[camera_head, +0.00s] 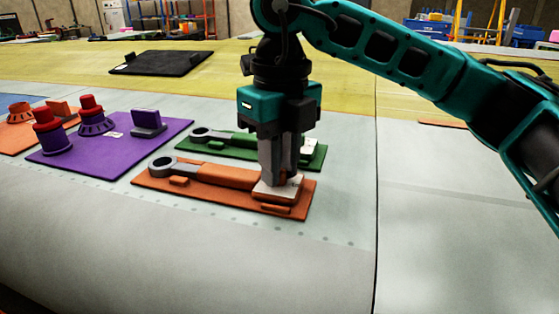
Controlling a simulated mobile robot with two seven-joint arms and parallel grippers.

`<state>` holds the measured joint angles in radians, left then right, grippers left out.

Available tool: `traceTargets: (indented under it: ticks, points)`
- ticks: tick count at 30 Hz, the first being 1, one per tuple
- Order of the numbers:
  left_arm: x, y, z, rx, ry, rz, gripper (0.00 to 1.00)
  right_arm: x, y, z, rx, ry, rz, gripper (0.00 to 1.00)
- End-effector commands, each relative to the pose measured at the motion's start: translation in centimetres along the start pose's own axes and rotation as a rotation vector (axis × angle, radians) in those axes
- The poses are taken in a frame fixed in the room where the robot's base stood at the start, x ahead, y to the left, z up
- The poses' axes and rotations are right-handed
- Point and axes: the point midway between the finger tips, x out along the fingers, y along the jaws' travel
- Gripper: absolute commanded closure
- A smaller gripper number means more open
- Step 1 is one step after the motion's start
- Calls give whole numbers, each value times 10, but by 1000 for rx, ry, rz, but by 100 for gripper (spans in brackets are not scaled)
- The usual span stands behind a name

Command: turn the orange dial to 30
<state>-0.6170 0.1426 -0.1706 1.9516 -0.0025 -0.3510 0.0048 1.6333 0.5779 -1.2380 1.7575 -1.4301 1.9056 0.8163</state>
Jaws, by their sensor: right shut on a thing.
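An orange board (222,201) lies on the pale wing surface in the front middle. On it is an orange tool (215,174) with a grey ring end at the left and a pale plate (270,190) at the right end. My right gripper (279,178) points straight down over that plate, shut on the orange dial at the tool's right end. The fingers hide the dial, and its setting cannot be read. My left gripper is not in view.
A green board (317,155) with a similar tool lies just behind. A purple board (108,158) holds red-capped purple parts at the left. A black board (165,62) lies farther back. The wing surface at the right is mostly clear.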

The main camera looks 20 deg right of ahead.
Motion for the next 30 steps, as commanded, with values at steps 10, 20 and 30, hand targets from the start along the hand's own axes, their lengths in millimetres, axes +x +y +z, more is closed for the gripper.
traceTargets:
  ticks: [10,20,30]
  points:
    - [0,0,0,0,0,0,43,0,0,0,-2,-1,1,69]
    - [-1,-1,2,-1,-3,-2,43,0,0,0,-2,0,0,52]
    - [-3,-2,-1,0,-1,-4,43,-30,0,0,-2,-4,0,52]
